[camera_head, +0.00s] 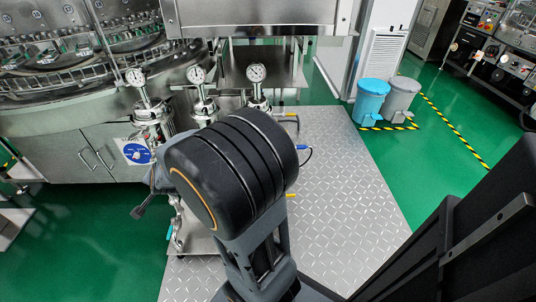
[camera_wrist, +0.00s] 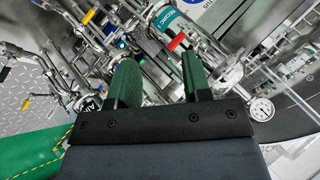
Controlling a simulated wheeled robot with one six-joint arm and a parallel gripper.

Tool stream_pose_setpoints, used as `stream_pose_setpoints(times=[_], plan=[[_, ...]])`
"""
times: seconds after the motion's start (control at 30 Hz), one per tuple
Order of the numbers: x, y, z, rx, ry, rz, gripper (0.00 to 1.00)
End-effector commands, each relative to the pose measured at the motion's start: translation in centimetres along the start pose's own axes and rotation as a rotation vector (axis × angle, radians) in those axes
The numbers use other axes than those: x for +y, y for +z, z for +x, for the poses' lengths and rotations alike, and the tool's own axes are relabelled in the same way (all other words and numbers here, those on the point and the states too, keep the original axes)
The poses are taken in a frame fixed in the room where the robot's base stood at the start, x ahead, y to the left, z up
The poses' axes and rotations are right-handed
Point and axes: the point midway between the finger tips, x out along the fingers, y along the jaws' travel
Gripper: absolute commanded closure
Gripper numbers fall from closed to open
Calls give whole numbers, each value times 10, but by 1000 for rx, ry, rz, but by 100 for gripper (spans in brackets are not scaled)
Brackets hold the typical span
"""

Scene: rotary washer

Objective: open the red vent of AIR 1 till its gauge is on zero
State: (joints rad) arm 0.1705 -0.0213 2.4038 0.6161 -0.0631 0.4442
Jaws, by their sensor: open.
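My gripper (camera_wrist: 158,60) is open in the wrist view, with its two green fingers apart and nothing held. A small red handle (camera_wrist: 177,42), which looks like a vent, shows just beyond the right fingertip, beside a steel housing with a teal label (camera_wrist: 164,20). I cannot tell whether the finger touches it. A white-faced gauge (camera_wrist: 262,109) is to the right; its needle is too small to read. In the head view, three gauges stand in a row: left (camera_head: 135,76), middle (camera_head: 196,74) and right (camera_head: 256,72). I cannot read which is AIR 1. My black wrist hides the gripper there.
Steel pipes and valves crowd the fingers. The round washer (camera_head: 75,75) stands at the left in the head view. A blue bin (camera_head: 371,98) and a grey bin (camera_head: 401,98) stand at the back right.

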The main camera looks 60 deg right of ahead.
Motion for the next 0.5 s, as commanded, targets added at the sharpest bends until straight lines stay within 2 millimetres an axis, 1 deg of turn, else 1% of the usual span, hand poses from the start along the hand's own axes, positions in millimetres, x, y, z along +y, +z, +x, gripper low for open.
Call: stream_pose_setpoints(times=[0.03,0.07,0.1,0.17,0.2,0.27,0.3,0.33,0.4,0.5], plan=[[12,-21,23,110,-7,194,55],[21,-36,33,190,-12,299,55],[35,-55,43,301,-18,431,55],[61,-82,53,474,-29,603,55],[80,-97,56,591,-36,702,55],[109,-116,56,764,-51,820,55],[127,-126,53,875,-63,881,55],[141,-132,50,955,-73,917,55],[168,-142,41,1127,-98,976,55],[198,-148,25,1327,-133,1012,55]])
